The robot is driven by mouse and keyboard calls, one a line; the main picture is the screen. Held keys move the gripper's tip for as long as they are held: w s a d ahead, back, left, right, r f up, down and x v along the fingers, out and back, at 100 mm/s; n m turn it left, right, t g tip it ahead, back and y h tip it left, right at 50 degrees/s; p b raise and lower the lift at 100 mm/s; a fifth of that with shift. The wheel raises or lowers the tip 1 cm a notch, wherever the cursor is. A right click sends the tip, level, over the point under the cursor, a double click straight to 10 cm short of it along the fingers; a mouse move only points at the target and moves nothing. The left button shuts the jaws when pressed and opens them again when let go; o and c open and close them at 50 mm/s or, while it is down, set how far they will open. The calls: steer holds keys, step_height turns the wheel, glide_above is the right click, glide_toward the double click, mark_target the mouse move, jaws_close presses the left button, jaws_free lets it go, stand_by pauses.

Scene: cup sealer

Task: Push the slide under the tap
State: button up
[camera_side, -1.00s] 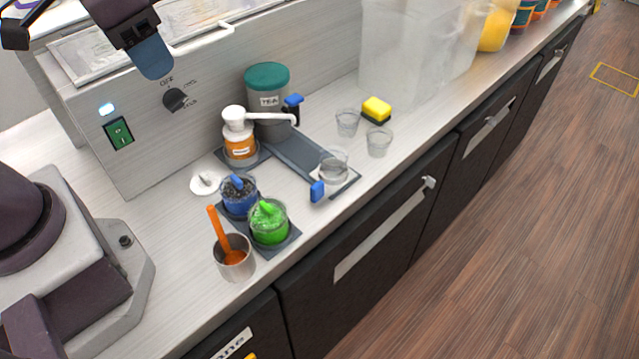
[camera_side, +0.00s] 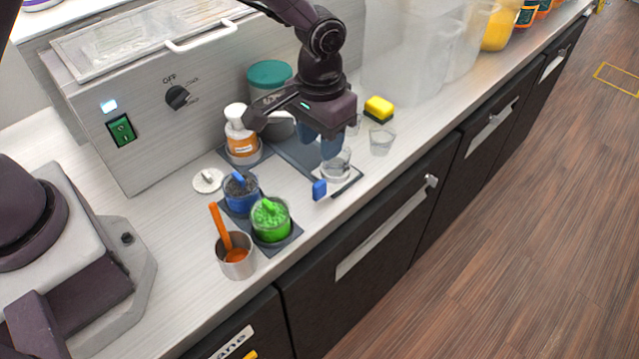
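The slide is on a dark track (camera_side: 292,152) that runs from the tea dispenser (camera_side: 270,72) toward the counter's front edge. A clear cup (camera_side: 337,167) stands at the track's front end, and a blue handle (camera_side: 319,189) sticks out there. The dispenser has a green lid; its tap is hidden behind my arm. My gripper (camera_side: 320,140) points down just above and behind the cup. Its two blue fingers look apart with nothing seen between them. I cannot tell whether they touch the cup or the slide.
A white pump bottle with an orange label (camera_side: 241,142) stands left of the track. Blue (camera_side: 240,197) and green (camera_side: 271,220) jars and a metal cup (camera_side: 236,262) stand nearer.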

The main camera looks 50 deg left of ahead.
mark_target(319, 183)
step_height(319, 183, down, 11)
steer(key=shift+f, duration=0.2)
steer(key=shift+c, duration=0.2)
jaws_close()
